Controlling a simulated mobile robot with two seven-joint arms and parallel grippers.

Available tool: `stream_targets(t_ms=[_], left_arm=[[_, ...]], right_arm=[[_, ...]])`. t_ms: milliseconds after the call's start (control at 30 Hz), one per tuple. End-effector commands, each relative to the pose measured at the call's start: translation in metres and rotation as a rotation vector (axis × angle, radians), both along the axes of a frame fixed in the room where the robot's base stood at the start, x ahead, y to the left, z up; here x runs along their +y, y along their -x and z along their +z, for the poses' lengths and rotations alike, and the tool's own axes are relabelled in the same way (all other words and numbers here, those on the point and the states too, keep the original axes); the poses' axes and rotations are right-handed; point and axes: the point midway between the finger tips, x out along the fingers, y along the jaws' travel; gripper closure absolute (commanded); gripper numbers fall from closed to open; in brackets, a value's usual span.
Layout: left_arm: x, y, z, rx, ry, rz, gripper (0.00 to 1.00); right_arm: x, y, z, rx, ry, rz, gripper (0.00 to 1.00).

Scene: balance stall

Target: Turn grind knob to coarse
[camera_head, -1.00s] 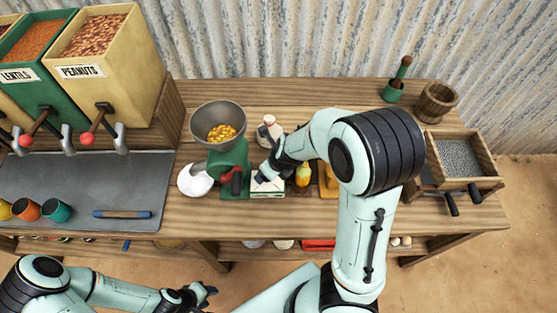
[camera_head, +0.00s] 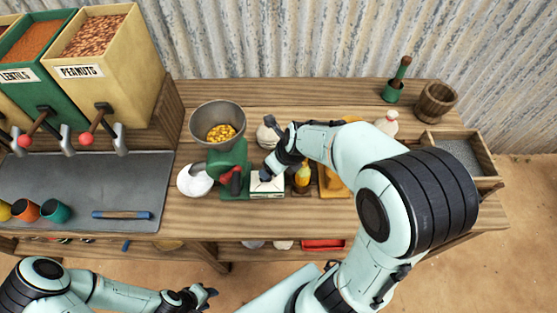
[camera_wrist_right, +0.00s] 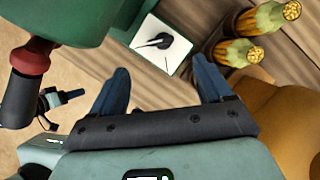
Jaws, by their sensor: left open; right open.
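The green grinder (camera_head: 232,158) stands on the bench with a grey hopper (camera_head: 217,118) of yellow kernels. Its red crank grip shows in the right wrist view (camera_wrist_right: 30,60). Just right of the grinder is a small box with a white face (camera_head: 267,189). In the right wrist view a black pointer knob (camera_wrist_right: 155,41) sits on that white face. Its scale marks are too small to read. My right gripper (camera_wrist_right: 160,88) is open, with the knob beyond the gap between its fingers and apart from them. My left gripper (camera_head: 201,296) is open and empty, in front of the bench.
A white bowl (camera_head: 194,181) stands left of the grinder. Yellow corn cobs (camera_wrist_right: 262,18) and an orange-brown object (camera_wrist_right: 285,118) are close to my right gripper. A wooden tray (camera_head: 488,165), mortar (camera_head: 436,101) and dispensers (camera_head: 108,50) stand farther off. The grey mat has free room.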

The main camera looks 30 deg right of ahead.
Motion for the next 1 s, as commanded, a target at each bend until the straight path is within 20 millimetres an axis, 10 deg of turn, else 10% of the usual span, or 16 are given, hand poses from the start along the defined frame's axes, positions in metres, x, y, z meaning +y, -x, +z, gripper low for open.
stream_targets(t_ms=[1000], left_arm=[[0.0,0.0,0.0,0.0,0.0,0.0,0.57]], right_arm=[[-0.002,0.009,0.023,0.0,0.001,-0.001,0.21]])
